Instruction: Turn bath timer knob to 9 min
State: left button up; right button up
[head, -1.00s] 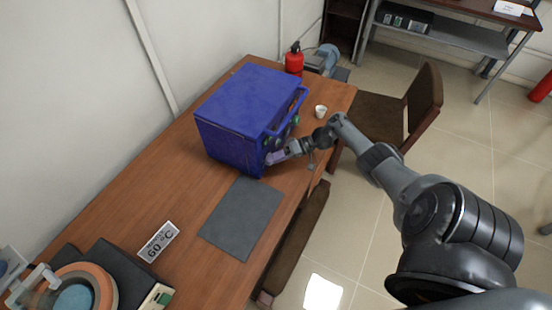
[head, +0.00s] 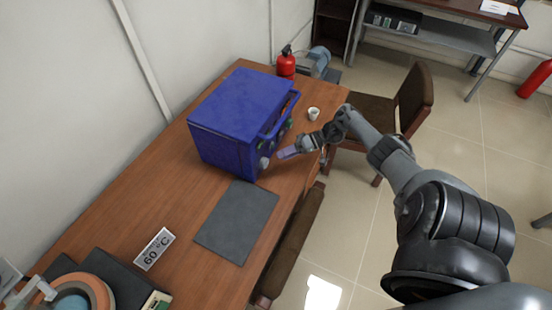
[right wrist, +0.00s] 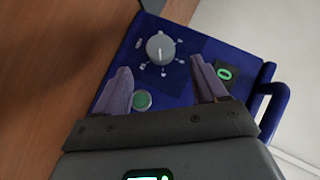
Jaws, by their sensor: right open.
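The blue bath unit (head: 235,108) stands on the wooden table with its control panel facing right. A grey round timer knob (head: 264,162) sits low on the panel's near end. In the right wrist view the knob (right wrist: 160,48) shows a pale pointer line toward the bottom of the picture, with small marks around it too blurred to read. My right gripper (head: 283,154) is open, a short gap away from the panel and touching nothing. In the right wrist view its fingers (right wrist: 160,65) stand apart below the knob. My left gripper is not in view.
The panel also has a green button (right wrist: 141,100), a green display (right wrist: 224,73) and a blue handle (right wrist: 272,112). A white cup (head: 313,114) and a red extinguisher (head: 286,64) stand behind. A dark mat (head: 236,221) and a "60 °C" sign (head: 154,249) lie nearer. A chair (head: 412,98) stands right.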

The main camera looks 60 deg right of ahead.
jog(key=shift+v, duration=1.95)
